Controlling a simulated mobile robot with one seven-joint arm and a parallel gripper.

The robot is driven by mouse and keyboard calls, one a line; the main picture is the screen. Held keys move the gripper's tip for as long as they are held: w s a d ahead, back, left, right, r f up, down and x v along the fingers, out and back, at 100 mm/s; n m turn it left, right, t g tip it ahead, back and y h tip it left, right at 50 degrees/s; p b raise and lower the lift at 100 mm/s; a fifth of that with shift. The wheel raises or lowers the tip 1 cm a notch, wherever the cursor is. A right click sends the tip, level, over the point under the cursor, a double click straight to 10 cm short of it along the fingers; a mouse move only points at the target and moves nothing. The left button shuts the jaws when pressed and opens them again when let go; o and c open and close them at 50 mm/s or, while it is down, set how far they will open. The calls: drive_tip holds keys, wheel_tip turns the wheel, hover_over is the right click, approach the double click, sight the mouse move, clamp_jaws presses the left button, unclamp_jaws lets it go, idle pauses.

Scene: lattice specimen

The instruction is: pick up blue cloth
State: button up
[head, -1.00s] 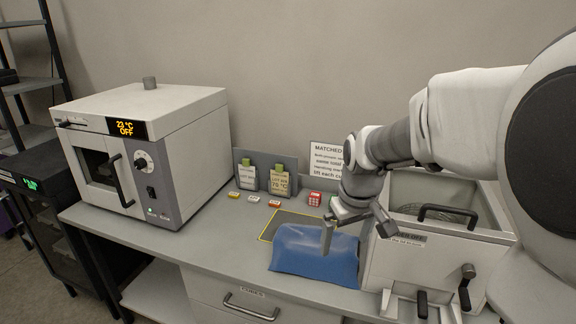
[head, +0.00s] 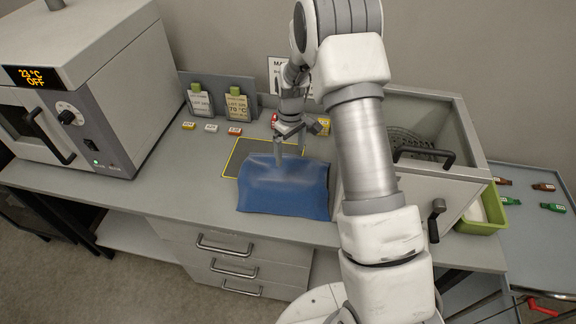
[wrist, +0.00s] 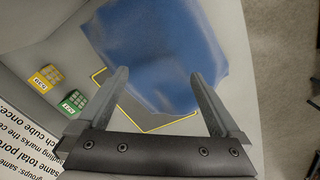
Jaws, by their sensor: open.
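The blue cloth (head: 283,187) lies draped in a low, humped heap at the front of the counter, covering part of a dark mat (head: 243,152) with a yellow outline. My gripper (head: 290,150) is above the back edge of the cloth in the head view, with its fingers pointing down. In the wrist view the gripper (wrist: 160,85) is open, its two fingers apart, with the blue cloth (wrist: 165,50) beyond and between them. Nothing is held. I cannot tell whether the fingertips touch the cloth.
Small labelled cubes, one yellow (wrist: 46,77) and one green (wrist: 72,102), lie beside the mat. An oven (head: 85,85) stands at the left. A grey open-topped box (head: 440,165) with a handle is at the right. Two tagged cards (head: 238,108) stand behind.

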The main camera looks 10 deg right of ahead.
drive_tip(key=b, duration=0.5)
hover_over(290, 183)
wheel_tip(290, 183, down, 10)
drive_tip(key=shift+w+r, duration=0.1)
drive_tip(key=shift+r, duration=0.1)
drive_tip(key=shift+f+b, duration=0.45)
drive_tip(key=shift+b, duration=0.05)
drive_tip(key=shift+f, duration=0.1)
drive_tip(key=shift+f+b, duration=1.05)
drive_tip(key=shift+r, duration=0.1)
clamp_jaws()
